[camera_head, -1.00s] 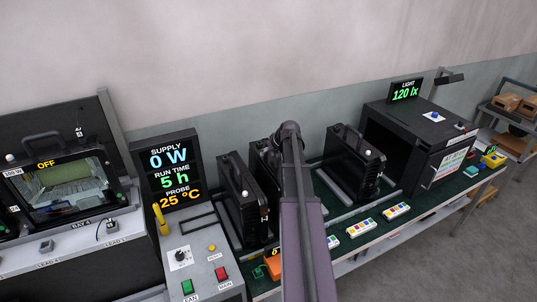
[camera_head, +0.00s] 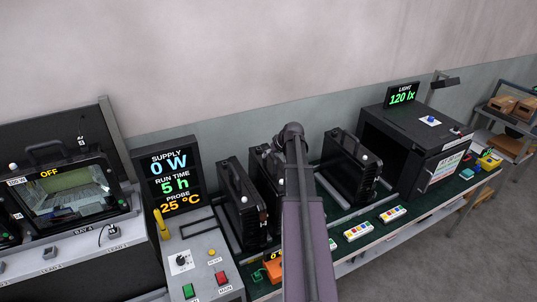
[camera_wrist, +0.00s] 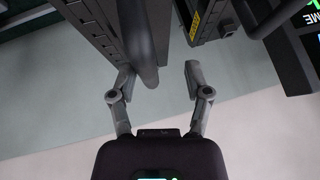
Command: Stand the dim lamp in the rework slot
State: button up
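Black finned floodlight housings stand upright on the green bench: a left one (camera_head: 240,210), a middle one (camera_head: 262,170) partly behind my arm, and a right one (camera_head: 350,168). I cannot tell which is the dim lamp, and no rework slot label is readable. My gripper is hidden behind my arm in the head view. In the wrist view my gripper (camera_wrist: 160,78) is open, its fingers spread. A dark carrying handle (camera_wrist: 138,40) of a finned housing (camera_wrist: 92,28) reaches between them, nearer the left finger. Another housing with a yellow label (camera_wrist: 205,18) is beyond.
A floodlight (camera_head: 75,190) sits in the left test bay, marked OFF. The supply display (camera_head: 172,178) reads 0 W, 5 h, 25 °C above a control box (camera_head: 203,255). A dark open-fronted box (camera_head: 415,145) with a 120 lx display (camera_head: 402,94) stands right. Small button units (camera_head: 358,231) line the front edge.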

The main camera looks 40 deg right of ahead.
jog(key=p+v, duration=0.5)
jog(key=v, duration=0.3)
jog(key=shift+p, duration=0.4)
jog(key=shift+a, duration=0.1)
dwell(0.5)
jog(key=a+f+n+g+y, duration=0.1)
jog(key=a+f+n+g, duration=0.2)
jog(key=a, duration=2.3)
jog(key=s+a+g, duration=0.1)
jog(key=s+a, duration=0.2)
jog(key=a, duration=0.3)
jog(key=s+a+g+h, duration=0.1)
jog(key=s+a, duration=0.2)
jog(key=a, duration=0.3)
jog(key=s+a+g, duration=0.2)
jog(key=s+a, duration=0.1)
jog(key=a, duration=0.3)
jog(key=shift+s+a+f+n+h, duration=0.2)
jog(key=shift+s+a+n+h, duration=0.1)
jog(key=shift+a+h, duration=0.1)
notch_tip(320, 180, down, 16)
jog(key=b, duration=1.6)
